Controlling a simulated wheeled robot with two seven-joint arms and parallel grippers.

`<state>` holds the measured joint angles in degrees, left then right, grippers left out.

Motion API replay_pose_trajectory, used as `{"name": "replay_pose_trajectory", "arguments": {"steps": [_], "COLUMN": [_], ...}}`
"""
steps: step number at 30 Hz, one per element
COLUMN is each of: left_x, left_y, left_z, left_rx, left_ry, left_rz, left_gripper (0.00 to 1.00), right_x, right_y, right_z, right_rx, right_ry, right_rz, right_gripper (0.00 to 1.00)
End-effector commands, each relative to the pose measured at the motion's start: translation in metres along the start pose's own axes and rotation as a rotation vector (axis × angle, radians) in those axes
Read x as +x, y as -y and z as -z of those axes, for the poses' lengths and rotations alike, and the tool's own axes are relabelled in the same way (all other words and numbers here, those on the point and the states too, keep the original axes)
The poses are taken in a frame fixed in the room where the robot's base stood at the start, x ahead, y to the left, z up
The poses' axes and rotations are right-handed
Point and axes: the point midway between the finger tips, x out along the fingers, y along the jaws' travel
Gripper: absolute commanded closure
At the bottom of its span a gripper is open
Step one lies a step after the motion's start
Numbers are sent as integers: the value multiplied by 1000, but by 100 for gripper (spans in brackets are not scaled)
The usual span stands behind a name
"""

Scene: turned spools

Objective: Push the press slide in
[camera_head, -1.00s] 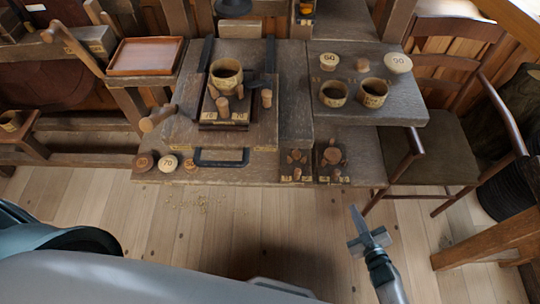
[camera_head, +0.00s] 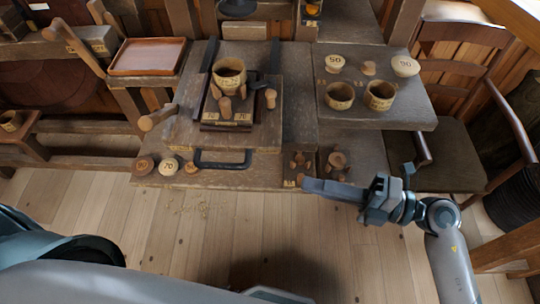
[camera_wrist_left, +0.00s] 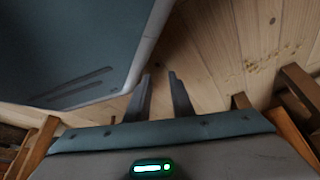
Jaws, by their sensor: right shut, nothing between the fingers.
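The press (camera_head: 245,135) stands on the workbench left of centre, with two dark upright rails. A dark sliding block (camera_head: 228,127) with pale number labels sits low between the rails, with wooden pegs and a pale cup (camera_head: 229,73) at it. A black bar handle (camera_head: 222,165) is at the bench front below. I cannot tell which part is the slide. My right gripper (camera_head: 304,184) is shut and empty, pointing left at the bench's front edge, right of the handle. My left gripper (camera_wrist_left: 160,88) is open and empty above the floor in the left wrist view; the head view does not show its fingers.
Two cups (camera_head: 379,96) and numbered knobs (camera_head: 405,66) stand on the right shelf. Small turned pieces (camera_head: 337,160) stand near my right fingers. A chair (camera_head: 455,135) is at the right, an orange tray (camera_head: 147,56) at the left. Floor in front is free.

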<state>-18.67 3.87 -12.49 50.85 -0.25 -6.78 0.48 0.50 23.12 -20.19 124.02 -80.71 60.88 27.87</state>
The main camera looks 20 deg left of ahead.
Motion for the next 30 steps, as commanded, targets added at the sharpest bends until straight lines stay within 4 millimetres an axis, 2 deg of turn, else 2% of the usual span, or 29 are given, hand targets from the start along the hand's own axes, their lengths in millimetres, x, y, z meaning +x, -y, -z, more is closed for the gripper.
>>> {"name": "replay_pose_trajectory", "arguments": {"steps": [10, 16, 22, 30], "left_x": [-1, -6, -14, -30], "left_y": [0, 0, 3, 15], "left_z": [-3, -11, -39, -90], "left_rx": [1, 1, 0, 0], "left_ry": [9, 33, 99, 229], "left_rz": [0, 0, 4, 17], "left_gripper": [79, 79, 79, 79], "right_x": [3, 15, 39, 80], "right_y": [-1, -2, -3, -4], "right_z": [-1, -1, -1, -1], "right_rx": [3, 4, 5, 5], "right_ry": [1, 1, 1, 1], "right_rz": [-4, -5, -7, -7], "right_gripper": [100, 100, 100, 100]}}
